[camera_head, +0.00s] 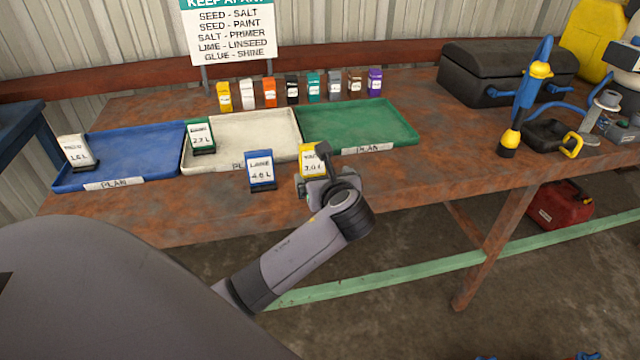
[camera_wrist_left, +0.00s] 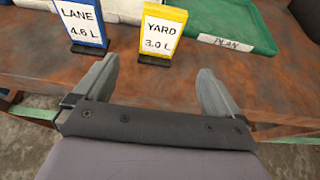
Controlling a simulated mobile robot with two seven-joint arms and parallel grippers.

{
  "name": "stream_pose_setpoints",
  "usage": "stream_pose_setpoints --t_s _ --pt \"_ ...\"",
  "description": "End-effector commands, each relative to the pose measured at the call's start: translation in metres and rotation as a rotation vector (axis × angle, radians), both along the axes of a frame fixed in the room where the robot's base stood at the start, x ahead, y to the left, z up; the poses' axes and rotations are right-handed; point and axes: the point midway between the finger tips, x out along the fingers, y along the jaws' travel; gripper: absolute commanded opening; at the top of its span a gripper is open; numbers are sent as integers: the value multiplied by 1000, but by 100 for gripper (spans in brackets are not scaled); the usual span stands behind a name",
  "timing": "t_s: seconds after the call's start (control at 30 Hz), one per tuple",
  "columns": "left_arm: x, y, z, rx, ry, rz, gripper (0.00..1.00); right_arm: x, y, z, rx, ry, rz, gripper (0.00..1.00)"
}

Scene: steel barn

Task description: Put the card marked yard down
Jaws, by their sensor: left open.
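The yard card (camera_head: 310,160) is yellow with a white face and stands upright in a dark base on the rusty table, in front of the trays. In the left wrist view the yard card (camera_wrist_left: 161,34) reads "YARD 3.0 L" and stands beyond the fingertips, between their lines. My left gripper (camera_wrist_left: 155,85) is open with nothing between its fingers. In the head view my left gripper (camera_head: 322,172) partly covers the card. The blue lane card (camera_head: 261,170), marked 4.6 L, stands just left of it. My right gripper is not seen.
A blue tray (camera_head: 120,150), a cream tray (camera_head: 245,125) and a green tray (camera_head: 360,120) lie in a row. White and green cards stand in the blue and cream trays. Several small coloured cards line the back under a sign (camera_head: 228,35). A black case (camera_head: 500,70) stands right.

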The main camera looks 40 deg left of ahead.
Motion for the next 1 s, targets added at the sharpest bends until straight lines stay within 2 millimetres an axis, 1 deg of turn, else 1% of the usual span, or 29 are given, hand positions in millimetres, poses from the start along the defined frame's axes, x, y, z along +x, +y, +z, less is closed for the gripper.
stream_pose_setpoints --t_s 0.07,0.13,0.27,0.3,0.37,0.4,0.47,0.5,0.57,0.6,0.73,0.8,0.9,1.0 --pt "-4 -5 -15 -59 -23 -8 98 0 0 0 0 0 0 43" --pt "-11 -13 -36 -162 -66 -15 98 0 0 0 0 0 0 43" --pt "-34 -37 -88 -469 -181 3 98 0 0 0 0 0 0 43" --pt "-43 -46 -103 -580 -217 22 98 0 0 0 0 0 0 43" --pt "-58 -58 -123 -746 -271 61 98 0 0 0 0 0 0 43" --pt "-69 -66 -136 -859 -302 98 98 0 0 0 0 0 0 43" --pt "-86 -78 -152 -1028 -352 162 98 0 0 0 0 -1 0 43" --pt "-98 -85 -161 -1140 -383 215 98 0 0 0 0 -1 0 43" --pt "-117 -96 -174 -1307 -428 303 98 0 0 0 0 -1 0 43" --pt "-130 -103 -181 -1417 -458 372 98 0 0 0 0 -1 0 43" --pt "-170 -120 -195 -1752 -555 625 98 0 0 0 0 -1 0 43" --pt "-189 -126 -198 -1904 -604 766 98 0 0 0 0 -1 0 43" --pt "-210 -131 -198 -2070 -664 943 98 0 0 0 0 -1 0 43" --pt "-223 -133 -197 -2176 -708 1068 98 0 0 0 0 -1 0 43"
